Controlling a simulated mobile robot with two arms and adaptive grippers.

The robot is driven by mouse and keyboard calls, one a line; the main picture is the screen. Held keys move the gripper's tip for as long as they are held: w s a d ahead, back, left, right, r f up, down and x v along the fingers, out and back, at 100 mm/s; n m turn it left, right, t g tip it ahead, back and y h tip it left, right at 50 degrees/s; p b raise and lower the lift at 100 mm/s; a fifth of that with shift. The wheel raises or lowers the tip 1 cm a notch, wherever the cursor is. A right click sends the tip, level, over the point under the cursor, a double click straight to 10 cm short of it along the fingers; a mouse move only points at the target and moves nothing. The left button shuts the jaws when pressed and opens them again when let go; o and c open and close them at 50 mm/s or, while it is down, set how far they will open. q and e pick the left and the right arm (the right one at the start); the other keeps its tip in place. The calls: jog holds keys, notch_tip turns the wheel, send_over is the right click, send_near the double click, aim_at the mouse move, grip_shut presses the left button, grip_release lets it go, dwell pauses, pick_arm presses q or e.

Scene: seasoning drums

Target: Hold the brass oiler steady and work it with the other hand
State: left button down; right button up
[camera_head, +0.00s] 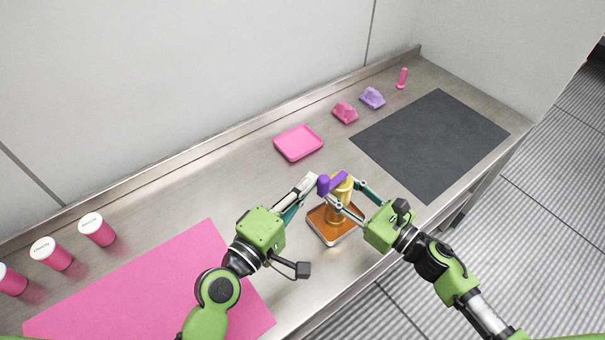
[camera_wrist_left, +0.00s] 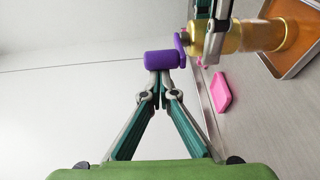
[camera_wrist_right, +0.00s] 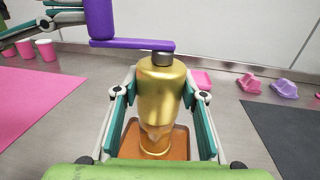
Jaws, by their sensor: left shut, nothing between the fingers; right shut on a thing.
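The brass oiler (camera_head: 341,189) stands upright over a brown tray (camera_head: 325,234) with a pale rim. It has a dark cap and a purple lever (camera_wrist_right: 135,45) with an upright purple knob (camera_wrist_right: 98,18) at its end, pointing left. My right gripper (camera_wrist_right: 160,85) is shut around the oiler's upper body. My left gripper (camera_wrist_left: 164,76) is shut and empty, its closed fingertips right at the knob's side; the knob (camera_wrist_left: 163,58) lies just beyond the tips. I cannot tell whether they touch. In the head view my left gripper (camera_head: 313,180) is left of the knob.
A pink mat (camera_head: 150,290) and three pink drums with white lids (camera_head: 97,229) are at left. A pink tray (camera_head: 298,143), pink block (camera_head: 344,111), purple block (camera_head: 372,98) and pink peg (camera_head: 402,79) line the back. A dark mat (camera_head: 432,143) lies at right.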

pick_arm(q)
jog(key=shift+s+d+r+n+y, duration=0.1)
jog(key=shift+s+d+n+y, duration=0.2)
jog(key=shift+s+d, duration=1.25)
jog(key=shift+d, duration=0.25)
jog(key=shift+s+d, duration=0.5)
jog(key=shift+d, duration=0.3)
jog(key=shift+d, duration=0.1)
